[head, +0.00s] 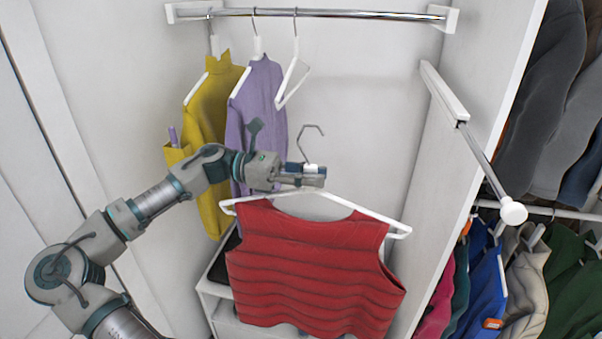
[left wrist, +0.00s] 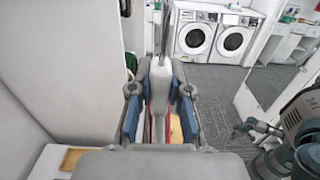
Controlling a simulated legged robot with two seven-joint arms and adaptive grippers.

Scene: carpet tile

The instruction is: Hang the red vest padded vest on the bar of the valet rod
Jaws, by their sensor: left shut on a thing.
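The red padded vest (head: 310,265) hangs on a white hanger (head: 375,213) with a metal hook (head: 312,130). My left gripper (head: 312,175) is shut on the hanger's neck just below the hook. The held hanger neck also shows between the fingers in the left wrist view (left wrist: 160,85). The hook is free in the air, apart from any bar. The valet rod (head: 480,155) sticks out from the right wall panel, with a white end knob (head: 513,212), to the right of the vest. My right gripper is not seen in the head view.
A chrome closet rail (head: 340,13) runs across the top, holding a yellow garment (head: 208,110), a purple garment (head: 262,100) and an empty white hanger (head: 291,80). A low white shelf unit (head: 213,290) stands behind the vest. Several clothes hang at the right.

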